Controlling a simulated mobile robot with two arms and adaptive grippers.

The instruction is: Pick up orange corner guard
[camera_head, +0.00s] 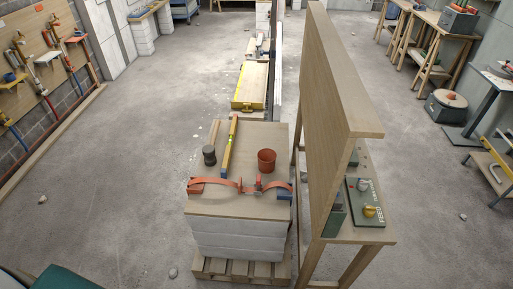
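A small orange-red block (196,187), which looks like the orange corner guard, sits at the front left edge of the wooden top of a pallet stack (235,207). An orange strap (222,182) arches from beside it across the front of the top to the right side; I cannot tell whether strap and block touch. A small blue block (285,195) sits at the front right edge, under the strap's end. A metal buckle piece (258,184) stands in the strap's middle. Neither of my grippers shows in the head view.
The top also holds an orange cup (267,160), a dark cylinder (209,155) and a yellow level (230,146). A tall wooden board on a stand (335,110) rises close on the right. Grey floor (120,180) is open on the left.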

